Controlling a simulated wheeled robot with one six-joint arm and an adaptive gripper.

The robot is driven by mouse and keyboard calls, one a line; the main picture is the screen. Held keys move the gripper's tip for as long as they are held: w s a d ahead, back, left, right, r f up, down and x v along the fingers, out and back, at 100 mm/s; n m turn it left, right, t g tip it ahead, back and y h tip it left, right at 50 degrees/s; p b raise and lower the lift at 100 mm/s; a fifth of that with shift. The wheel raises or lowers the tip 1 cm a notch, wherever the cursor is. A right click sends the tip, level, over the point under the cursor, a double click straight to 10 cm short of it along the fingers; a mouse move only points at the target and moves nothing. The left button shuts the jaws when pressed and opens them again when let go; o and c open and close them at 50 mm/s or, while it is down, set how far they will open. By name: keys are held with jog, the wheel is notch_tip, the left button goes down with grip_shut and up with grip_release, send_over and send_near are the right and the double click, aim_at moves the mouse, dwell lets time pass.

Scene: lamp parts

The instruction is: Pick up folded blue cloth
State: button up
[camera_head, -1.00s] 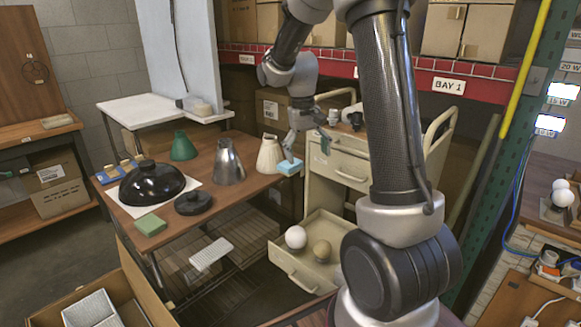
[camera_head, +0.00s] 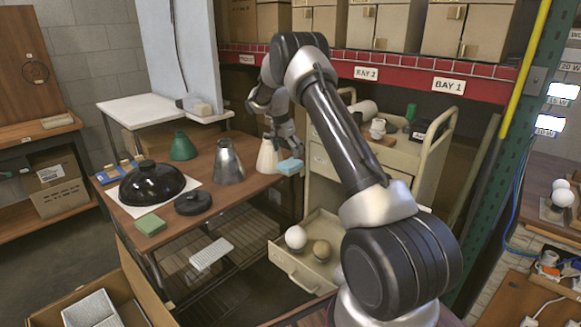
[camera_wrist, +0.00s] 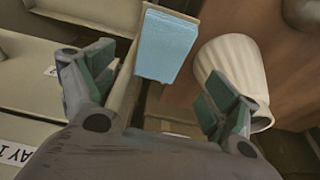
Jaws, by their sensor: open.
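The folded blue cloth (camera_head: 290,166) lies at the right edge of the brown table, beside the cream pleated shade (camera_head: 268,156). In the wrist view the cloth (camera_wrist: 167,46) is a light blue block ahead of my gripper, near the top middle. My gripper (camera_head: 289,143) is just above and behind the cloth in the head view. In the wrist view my gripper (camera_wrist: 158,88) is open and empty, with green-padded fingers spread to either side. The cloth appears apart from the fingers. The pleated shade (camera_wrist: 232,72) stands close to the right finger.
A metal shade (camera_head: 228,163), green shade (camera_head: 183,147) and black dome (camera_head: 152,183) stand on the table (camera_head: 240,188). A beige cart (camera_head: 345,165) stands right of the cloth, its open drawer (camera_head: 300,268) holding two bulbs. A green sponge-like block (camera_head: 150,225) lies at the front.

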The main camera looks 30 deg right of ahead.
aim_at(290, 163)
jog(key=x, duration=0.6)
jog(key=shift+a+f, duration=0.15)
jog(key=shift+a, duration=0.1)
jog(key=c, duration=1.1)
jog(key=shift+r, duration=0.4)
jog(key=v, duration=0.3)
jog(key=shift+d, duration=0.3)
jog(key=s+a, duration=0.2)
jog(key=s, duration=0.3)
jog(key=s+a, duration=0.3)
jog(key=s, duration=0.2)
jog(key=s+a, duration=0.2)
jog(key=s, duration=0.4)
jog(key=shift+s+a+f, duration=0.1)
jog(key=shift+a, duration=0.15)
